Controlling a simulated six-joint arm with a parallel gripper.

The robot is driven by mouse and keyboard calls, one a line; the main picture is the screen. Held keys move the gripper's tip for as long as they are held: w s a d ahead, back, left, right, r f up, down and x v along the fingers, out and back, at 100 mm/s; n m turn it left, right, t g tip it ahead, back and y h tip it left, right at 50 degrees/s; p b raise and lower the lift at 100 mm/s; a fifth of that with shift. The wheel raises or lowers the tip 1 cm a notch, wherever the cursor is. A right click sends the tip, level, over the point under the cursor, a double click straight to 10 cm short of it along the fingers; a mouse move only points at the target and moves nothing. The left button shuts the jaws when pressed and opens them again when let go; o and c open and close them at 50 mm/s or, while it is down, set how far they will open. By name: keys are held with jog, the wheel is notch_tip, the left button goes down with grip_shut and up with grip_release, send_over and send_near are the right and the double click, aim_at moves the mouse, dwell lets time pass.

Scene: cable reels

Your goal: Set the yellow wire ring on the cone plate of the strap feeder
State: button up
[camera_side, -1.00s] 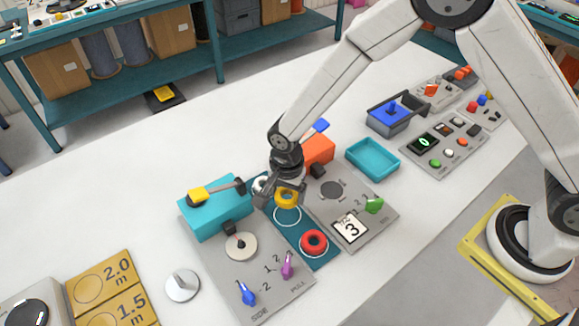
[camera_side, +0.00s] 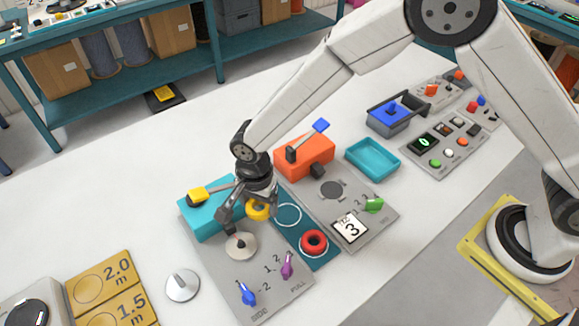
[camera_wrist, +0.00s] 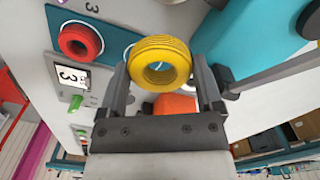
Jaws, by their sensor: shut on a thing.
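The yellow wire ring (camera_side: 258,210) is held in my gripper (camera_side: 246,213), above the board. In the wrist view the ring (camera_wrist: 160,62) sits between the two fingers of my gripper (camera_wrist: 162,80). The round pale plate with a dark centre post (camera_side: 241,247) lies on the grey panel in front of the teal box (camera_side: 197,212); the ring is up and to its right in the side view, apart from it. I cannot tell the exact height of the ring.
A red ring (camera_side: 314,242) lies on the teal strip (camera_side: 318,261), beside an empty white circle (camera_side: 288,215). The orange box (camera_side: 305,156) has a blue-tipped lever. A yellow-tipped lever (camera_side: 199,194) rises by the teal box. Blue (camera_side: 248,293) and purple (camera_side: 287,266) knobs stand in front.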

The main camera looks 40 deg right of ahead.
send_over(240, 240)
jog(key=shift+r, duration=0.35)
jog(key=shift+f, duration=2.3)
jog(key=shift+f, duration=0.25)
jog(key=shift+f, duration=1.05)
jog(key=o, duration=1)
jog(key=shift+r, duration=0.1)
jog(key=shift+r, duration=3.9)
